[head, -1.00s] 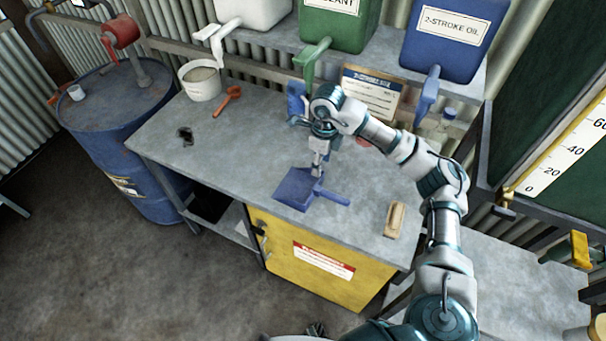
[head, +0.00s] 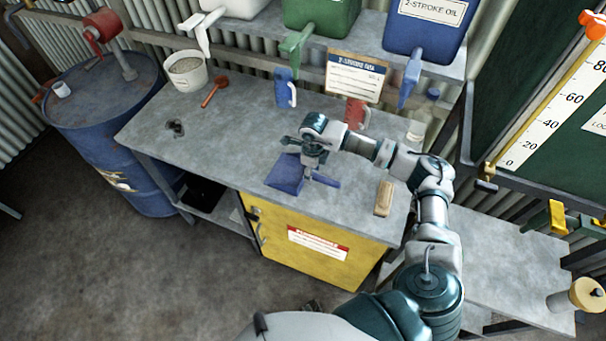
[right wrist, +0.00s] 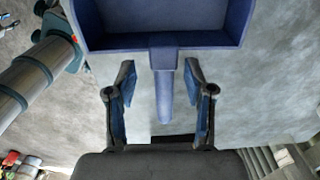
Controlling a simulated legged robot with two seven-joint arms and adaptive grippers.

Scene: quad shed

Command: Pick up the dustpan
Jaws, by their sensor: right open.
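The blue dustpan (head: 285,175) lies on the grey workbench, its pan to the left and its handle (head: 326,181) pointing right toward the front edge. My right gripper (head: 308,174) is right over the dustpan, at the handle end of the pan. In the right wrist view the pan (right wrist: 165,40) is at the top and its handle (right wrist: 164,95) runs down between the two open fingers (right wrist: 160,90). Gaps show on both sides of the handle, so the fingers are apart from it there. My left gripper is not seen.
A wooden brush or block (head: 384,198) lies right of the dustpan. A blue jug (head: 285,88), a red jug (head: 356,112) and a sign (head: 355,78) stand behind. The bench's left middle is mostly clear.

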